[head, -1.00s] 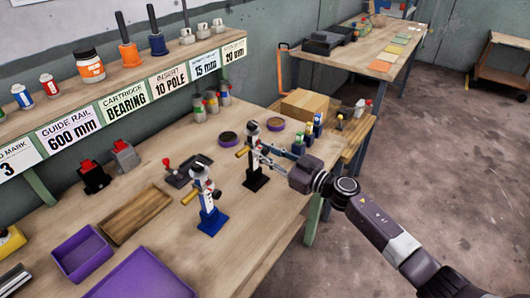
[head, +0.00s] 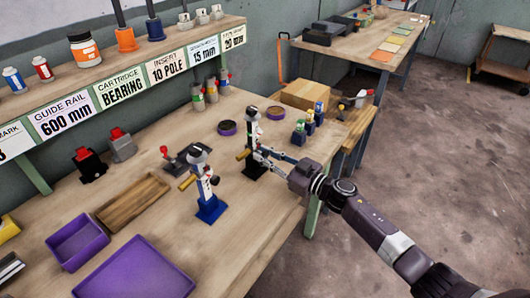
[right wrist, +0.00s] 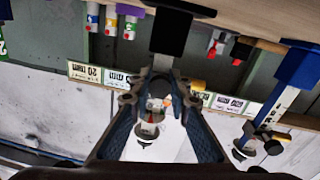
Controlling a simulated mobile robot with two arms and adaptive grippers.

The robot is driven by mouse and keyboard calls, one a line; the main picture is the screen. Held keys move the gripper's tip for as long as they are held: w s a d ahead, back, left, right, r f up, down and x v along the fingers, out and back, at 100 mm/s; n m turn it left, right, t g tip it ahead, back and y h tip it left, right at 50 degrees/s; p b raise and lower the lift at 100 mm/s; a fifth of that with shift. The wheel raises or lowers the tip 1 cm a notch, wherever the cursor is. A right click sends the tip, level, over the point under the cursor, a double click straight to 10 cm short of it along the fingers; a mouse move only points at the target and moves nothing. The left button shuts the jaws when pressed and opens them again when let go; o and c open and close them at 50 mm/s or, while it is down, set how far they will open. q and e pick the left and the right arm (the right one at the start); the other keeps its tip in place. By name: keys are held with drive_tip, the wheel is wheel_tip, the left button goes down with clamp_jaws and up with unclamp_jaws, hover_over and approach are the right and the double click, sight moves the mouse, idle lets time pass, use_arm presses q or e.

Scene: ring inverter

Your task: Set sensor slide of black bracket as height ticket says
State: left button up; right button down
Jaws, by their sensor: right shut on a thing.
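The black bracket (head: 250,136) stands upright on the bench, with a black base and a pale upright post. My right gripper (head: 260,156) reaches it from the right, at the middle of the post. In the right wrist view, which is upside down, the fingers (right wrist: 158,118) close around the sensor slide (right wrist: 151,117) in front of the post; their contact is partly hidden. The bracket's base (right wrist: 171,32) shows at the top there. A blue bracket (head: 208,193) stands nearer, untouched. Shelf-edge tickets read 15 mm (head: 204,56) and 20 mm (head: 233,38); their small upper lines are unreadable. My left gripper is out of view.
Two round purple-rimmed dishes (head: 227,128), small coloured-top pieces (head: 308,123) and a cardboard box (head: 305,94) lie beyond the black bracket. A wooden tray (head: 132,203) and a purple tray (head: 140,276) lie at the left. Bare bench lies right of the blue bracket.

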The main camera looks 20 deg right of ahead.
drive_tip(key=c, duration=1.8)
unclamp_jaws()
drive_tip(key=shift+r, duration=0.1)
drive_tip(key=shift+o, duration=0.2)
drive_tip(key=shift+s, duration=0.1)
drive_tip(key=v, duration=1.2)
